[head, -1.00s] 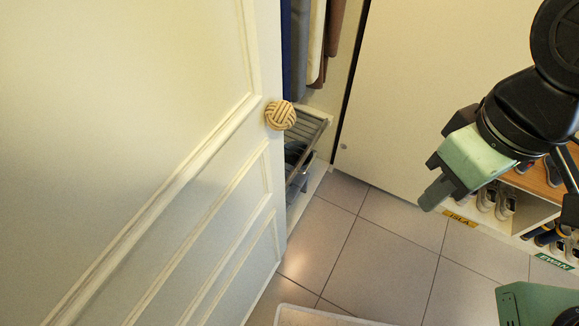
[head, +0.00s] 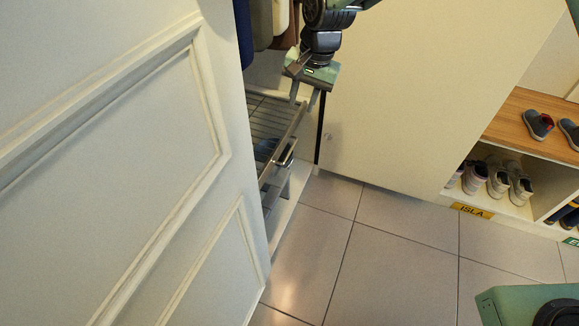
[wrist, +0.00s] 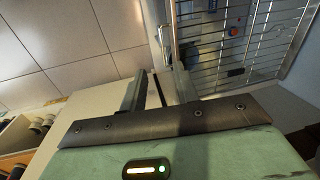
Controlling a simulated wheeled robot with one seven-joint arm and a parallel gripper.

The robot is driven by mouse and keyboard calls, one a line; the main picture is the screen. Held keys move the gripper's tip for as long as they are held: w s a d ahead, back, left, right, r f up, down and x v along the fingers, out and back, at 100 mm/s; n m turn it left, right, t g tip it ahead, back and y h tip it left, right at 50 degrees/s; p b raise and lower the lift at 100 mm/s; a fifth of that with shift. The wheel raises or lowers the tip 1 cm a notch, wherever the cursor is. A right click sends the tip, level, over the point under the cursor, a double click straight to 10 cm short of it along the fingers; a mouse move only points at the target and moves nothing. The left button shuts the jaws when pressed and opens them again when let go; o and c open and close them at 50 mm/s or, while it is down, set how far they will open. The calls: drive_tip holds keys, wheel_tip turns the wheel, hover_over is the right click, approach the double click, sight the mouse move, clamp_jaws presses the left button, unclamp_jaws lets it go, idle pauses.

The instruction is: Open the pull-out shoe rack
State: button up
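The pull-out shoe rack (head: 268,116) is a metal wire rack low inside the cabinet, beside the open white door. A bright metal rail runs along its front, with a dark-and-silver handle-like part (head: 285,154) on it. My gripper (head: 304,98) is open and empty, pointing down just above the far end of the front rail. In the wrist view, the two dark fingers (wrist: 159,88) are apart, and the rack's wires (wrist: 245,42) lie beyond them to the right. I cannot tell whether a finger touches the rail.
The white panelled door (head: 110,150) fills the left. Clothes (head: 262,22) hang above the rack. A large cream panel (head: 420,90) stands to the right. Open cubbies with shoes (head: 497,180) and a yellow ISLA label (head: 472,210) are further right. The tiled floor (head: 390,270) in front is clear.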

drive_tip(key=b, duration=0.1)
approach(288, 154)
drive_tip(key=shift+m, duration=0.4)
drive_tip(key=f+b, duration=0.2)
drive_tip(key=f, duration=0.1)
drive_tip(key=a+f+b, duration=0.1)
drive_tip(key=f+b, duration=0.2)
drive_tip(key=f, duration=0.1)
drive_tip(key=shift+w+a+f, duration=0.1)
drive_tip(key=shift+a+f, duration=0.1)
drive_tip(key=shift+f, duration=0.05)
clamp_jaws()
